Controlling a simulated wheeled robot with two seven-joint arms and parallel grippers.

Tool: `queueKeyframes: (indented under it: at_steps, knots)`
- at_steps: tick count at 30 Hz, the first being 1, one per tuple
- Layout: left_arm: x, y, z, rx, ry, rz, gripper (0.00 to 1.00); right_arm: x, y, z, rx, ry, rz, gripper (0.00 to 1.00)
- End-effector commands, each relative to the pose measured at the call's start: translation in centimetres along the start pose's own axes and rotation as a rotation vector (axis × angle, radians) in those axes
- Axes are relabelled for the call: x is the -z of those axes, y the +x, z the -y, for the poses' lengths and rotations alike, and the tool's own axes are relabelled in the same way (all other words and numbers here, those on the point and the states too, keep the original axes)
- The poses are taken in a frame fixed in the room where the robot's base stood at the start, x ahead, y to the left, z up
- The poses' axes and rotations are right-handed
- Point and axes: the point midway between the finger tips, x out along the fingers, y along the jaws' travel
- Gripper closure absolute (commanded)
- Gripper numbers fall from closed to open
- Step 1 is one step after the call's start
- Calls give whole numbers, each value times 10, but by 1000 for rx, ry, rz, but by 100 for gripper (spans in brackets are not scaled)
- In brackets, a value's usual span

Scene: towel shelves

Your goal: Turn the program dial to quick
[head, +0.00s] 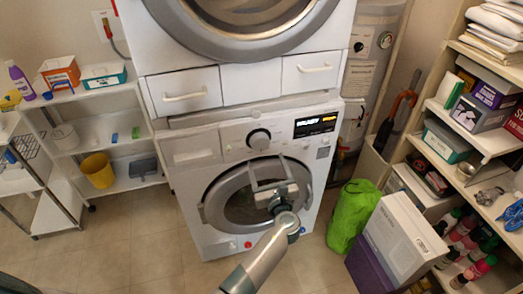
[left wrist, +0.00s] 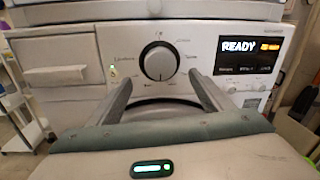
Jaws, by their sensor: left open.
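My left gripper (head: 266,160) is open and empty, in front of the washer and just below the dial in the head view. In the wrist view its fingers (left wrist: 160,80) spread to either side below the dial, apparently not touching it. My right gripper is not in view.
A second machine (head: 250,35) is stacked above, with two drawers (head: 184,92) between. The round door (head: 215,200) is below the dial. A green bag (head: 350,215) and white box (head: 405,235) stand at right, near loaded shelves. A white rack (head: 110,143) stands left.

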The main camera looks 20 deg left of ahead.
Motion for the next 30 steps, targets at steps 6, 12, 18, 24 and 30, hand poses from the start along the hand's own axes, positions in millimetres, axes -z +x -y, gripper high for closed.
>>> queueKeyframes:
  at_steps: [6,12,18,24,30]
  knots:
    - [2,41,0,0,0,2,27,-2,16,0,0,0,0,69]
    - [2,69,0,0,0,1,27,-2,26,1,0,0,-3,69]
    - [1,82,0,1,1,1,27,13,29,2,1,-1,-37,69]
    - [0,85,0,1,0,0,27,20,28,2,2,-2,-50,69]
    - [0,84,0,1,0,0,39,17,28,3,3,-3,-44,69]
